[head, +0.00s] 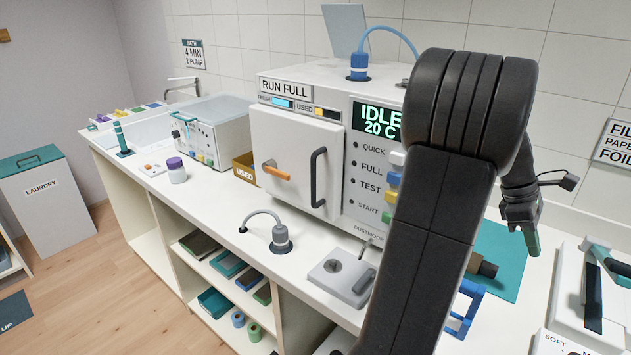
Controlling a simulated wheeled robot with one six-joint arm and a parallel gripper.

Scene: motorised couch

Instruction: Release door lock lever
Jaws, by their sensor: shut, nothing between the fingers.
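The white autoclave door (296,160) is closed on the front of the machine. An orange lock lever (275,171) sits on the left part of the door, lying nearly level from a round pivot at its left end. A black vertical door handle (318,178) stands to its right. My gripper (533,240) hangs at the right, pointing down near the teal mat, well apart from the lever. Its fingers are shut and hold nothing I can see. My arm covers the right part of the machine front.
The machine display (377,121) reads IDLE 20 C. A teal mat (502,262) lies at the right.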

